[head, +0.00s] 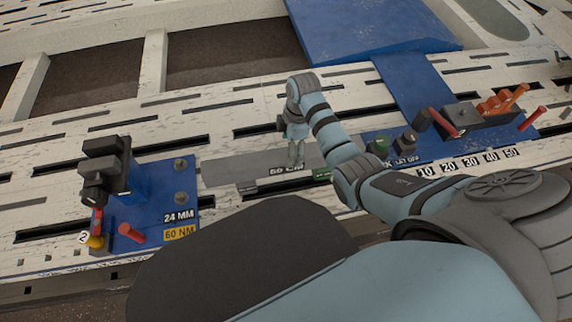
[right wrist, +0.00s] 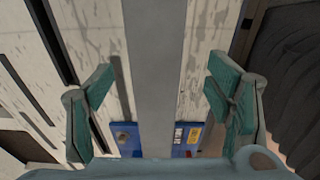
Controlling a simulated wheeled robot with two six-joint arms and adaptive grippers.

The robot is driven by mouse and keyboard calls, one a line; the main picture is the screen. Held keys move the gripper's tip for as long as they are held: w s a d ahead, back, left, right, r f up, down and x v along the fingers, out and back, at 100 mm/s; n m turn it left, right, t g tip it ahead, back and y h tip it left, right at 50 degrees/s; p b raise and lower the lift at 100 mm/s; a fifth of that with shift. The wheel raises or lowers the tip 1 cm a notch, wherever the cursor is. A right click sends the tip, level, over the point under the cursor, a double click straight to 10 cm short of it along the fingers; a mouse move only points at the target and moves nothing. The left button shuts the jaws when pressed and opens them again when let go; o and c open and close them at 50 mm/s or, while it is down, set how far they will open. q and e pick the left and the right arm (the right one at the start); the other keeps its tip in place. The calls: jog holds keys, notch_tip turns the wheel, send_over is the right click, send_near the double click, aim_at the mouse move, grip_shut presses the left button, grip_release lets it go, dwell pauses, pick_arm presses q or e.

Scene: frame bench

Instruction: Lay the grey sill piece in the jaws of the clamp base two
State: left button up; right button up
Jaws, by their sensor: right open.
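The grey sill piece (head: 235,169) is a long flat bar lying on the white bench, right of clamp base two, with a "60 CM" label showing near it. My right gripper (head: 296,152) points down over the bar. In the right wrist view the bar (right wrist: 163,50) runs between the two open fingers (right wrist: 160,97), with a gap on each side. Clamp base two (head: 158,190) is a blue plate at the left with dark jaws and a "2" tag. Its plate shows low in the right wrist view (right wrist: 125,138). My left gripper is not in view.
Clamp base two carries red handles (head: 130,233), a yellow knob (head: 96,242) and bolts. Another blue base (head: 445,142) with orange and red handles stands at the right. A blue panel (head: 365,30) lies at the back. The slotted bench has openings behind.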

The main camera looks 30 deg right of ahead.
aim_at(285, 155)
jog(key=f+b, duration=0.2)
jog(key=f, duration=0.1)
jog(key=a+f+b, duration=0.1)
jog(key=shift+w+a+f, duration=0.1)
jog(key=shift+w+f, duration=0.25)
jog(key=shift+f, duration=0.05)
jog(key=shift+f+b, duration=0.3)
jog(key=shift+f, duration=0.05)
jog(key=shift+r, duration=0.1)
jog(key=c, duration=1.4)
grip_shut()
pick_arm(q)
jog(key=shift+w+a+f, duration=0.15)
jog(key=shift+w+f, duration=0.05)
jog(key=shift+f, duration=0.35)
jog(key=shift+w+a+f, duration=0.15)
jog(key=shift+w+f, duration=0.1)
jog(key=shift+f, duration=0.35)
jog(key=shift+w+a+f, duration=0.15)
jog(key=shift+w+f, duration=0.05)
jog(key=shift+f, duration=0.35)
pick_arm(e)
jog(key=shift+r, duration=0.1)
